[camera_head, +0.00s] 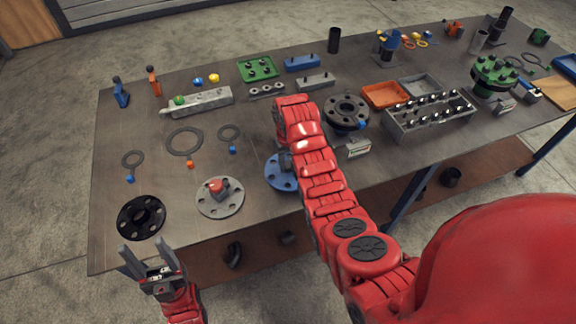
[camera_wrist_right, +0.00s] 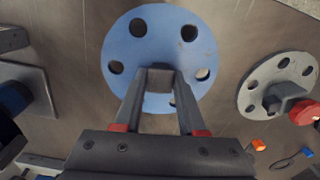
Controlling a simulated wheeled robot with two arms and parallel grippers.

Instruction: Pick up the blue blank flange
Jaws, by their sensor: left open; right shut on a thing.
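The blue blank flange (camera_head: 279,175) is a round disc with bolt holes, partly hidden by my right arm in the head view. In the right wrist view, the blue flange (camera_wrist_right: 140,48) fills the upper middle. My right gripper (camera_wrist_right: 158,75) is over its face, with its fingers closed on the flange's grey central grip. The head view mostly hides this gripper behind the arm. Whether the flange touches the table cannot be told. My left gripper (camera_head: 146,254) is open and empty by the table's front left edge, close to the black flange.
A grey flange with a red-topped grip (camera_head: 219,196) lies just left of the blue one. The black flange (camera_head: 140,217) lies farther left. Gasket rings (camera_head: 184,142) lie behind. A grey bolt rack (camera_head: 430,118) and a black flange on a stand (camera_head: 346,110) are to the right.

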